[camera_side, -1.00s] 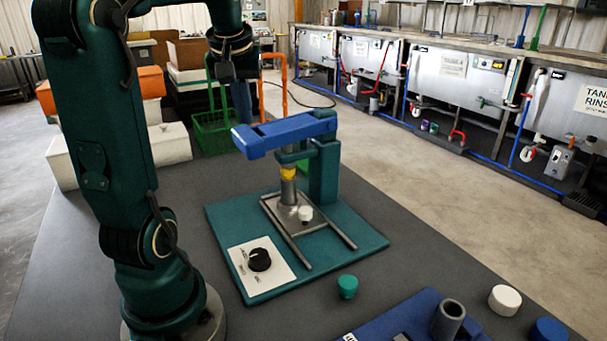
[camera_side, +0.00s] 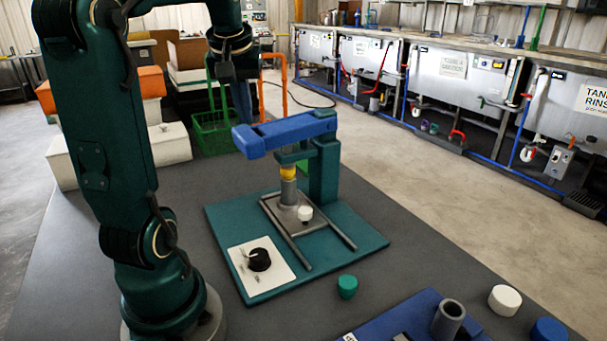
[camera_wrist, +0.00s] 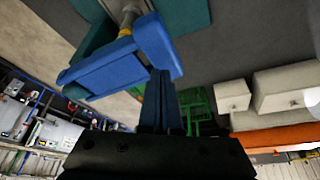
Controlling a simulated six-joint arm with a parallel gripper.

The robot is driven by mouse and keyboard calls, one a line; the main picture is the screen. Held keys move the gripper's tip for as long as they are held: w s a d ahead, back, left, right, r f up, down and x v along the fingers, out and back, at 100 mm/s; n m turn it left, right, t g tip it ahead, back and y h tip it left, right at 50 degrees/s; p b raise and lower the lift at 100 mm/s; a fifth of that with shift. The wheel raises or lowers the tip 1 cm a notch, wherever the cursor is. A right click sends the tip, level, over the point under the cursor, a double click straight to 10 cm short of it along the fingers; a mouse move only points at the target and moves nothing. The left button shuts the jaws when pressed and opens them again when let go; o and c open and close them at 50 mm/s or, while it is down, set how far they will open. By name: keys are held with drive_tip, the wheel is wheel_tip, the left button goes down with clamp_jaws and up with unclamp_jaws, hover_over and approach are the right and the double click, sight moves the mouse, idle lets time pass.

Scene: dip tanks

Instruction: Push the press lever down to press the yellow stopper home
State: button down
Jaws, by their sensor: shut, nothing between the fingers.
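The press has a blue lever (camera_side: 285,133) on a teal post (camera_side: 324,172). The lever is raised, roughly level over the base. The yellow stopper (camera_side: 288,172) sits at the top of a grey upright tube (camera_side: 288,192), below the lever. It also shows in the wrist view (camera_wrist: 126,31), partly hidden by the lever (camera_wrist: 115,75). My gripper (camera_side: 241,120) is shut and empty, pointing down at the lever's free left end. In the wrist view its fingertips (camera_wrist: 160,73) overlap the lever's end bar. I cannot tell whether they touch it.
A green stopper (camera_side: 347,286), a white cap (camera_side: 504,300) and a blue tray (camera_side: 400,315) stand at the front right. White boxes (camera_side: 168,143) stand behind my arm.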

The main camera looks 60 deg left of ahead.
drive_tip(key=shift+f, duration=0.1)
drive_tip(key=shift+f, duration=1.2)
drive_tip(key=shift+r, duration=0.15)
wheel_tip(320, 180, up, 13)
idle(1.4)
